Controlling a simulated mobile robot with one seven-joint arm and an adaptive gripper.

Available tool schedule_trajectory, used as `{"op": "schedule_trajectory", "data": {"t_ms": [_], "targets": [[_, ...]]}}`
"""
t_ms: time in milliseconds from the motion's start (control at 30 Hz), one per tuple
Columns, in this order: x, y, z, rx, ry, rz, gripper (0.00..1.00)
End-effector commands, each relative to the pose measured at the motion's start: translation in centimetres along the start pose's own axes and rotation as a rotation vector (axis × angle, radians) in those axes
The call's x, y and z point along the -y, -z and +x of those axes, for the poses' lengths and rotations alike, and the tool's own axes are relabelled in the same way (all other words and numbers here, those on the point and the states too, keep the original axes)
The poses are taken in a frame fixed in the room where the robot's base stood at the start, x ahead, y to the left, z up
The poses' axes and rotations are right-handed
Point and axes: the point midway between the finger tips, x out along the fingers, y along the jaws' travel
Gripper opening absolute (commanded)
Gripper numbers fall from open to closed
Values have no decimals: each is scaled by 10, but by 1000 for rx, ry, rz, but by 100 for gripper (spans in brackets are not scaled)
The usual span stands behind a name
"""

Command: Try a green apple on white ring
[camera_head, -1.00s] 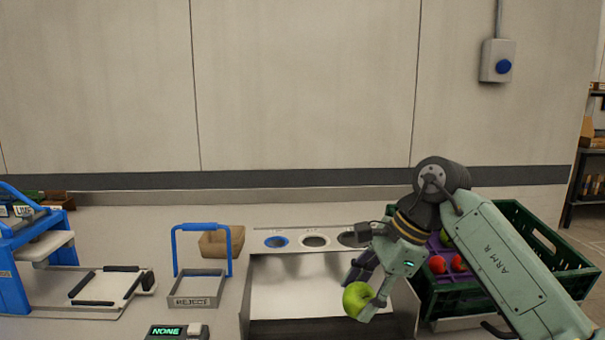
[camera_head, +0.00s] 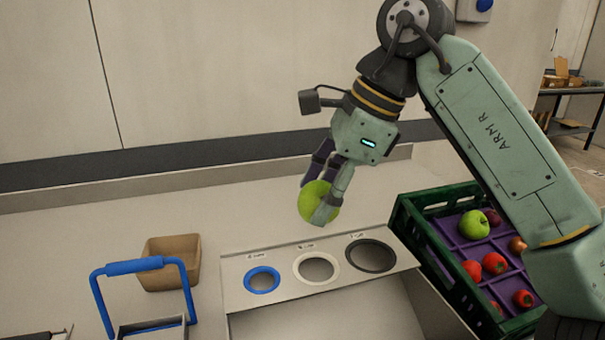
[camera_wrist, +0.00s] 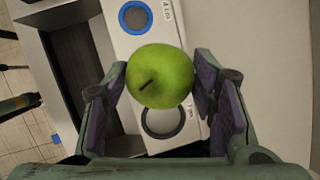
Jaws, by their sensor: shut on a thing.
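My gripper (camera_head: 325,196) is shut on a green apple (camera_head: 312,201), with one finger on each side of it. The apple is held in the air above and behind the ring plate in the head view. In the wrist view the apple (camera_wrist: 160,76) sits between the purple finger pads. The white ring (camera_head: 297,268) is the middle of three rings on the sloping plate, between a blue ring (camera_head: 249,283) and a black ring (camera_head: 392,256). In the wrist view the apple covers the white ring's place; the blue ring (camera_wrist: 123,17) and a dark-rimmed ring show on either side.
A green crate (camera_head: 411,220) with purple dividers stands at right, holding another green apple (camera_head: 472,224) and several red fruits. A tan box (camera_head: 170,277) and a blue-handled tray (camera_head: 135,266) stand at left. The counter behind the plate is clear.

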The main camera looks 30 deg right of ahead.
Motion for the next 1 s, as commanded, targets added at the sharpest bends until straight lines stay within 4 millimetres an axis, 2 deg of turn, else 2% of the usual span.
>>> {"op": "schedule_trajectory", "data": {"t_ms": [267, 800, 1000], "targets": [[-2, 4, 9, -1, 1, 3, 22], [-10, 27, 64, 0, 1, 2, 22], [-12, 30, 70, 0, 2, 2, 22]]}}
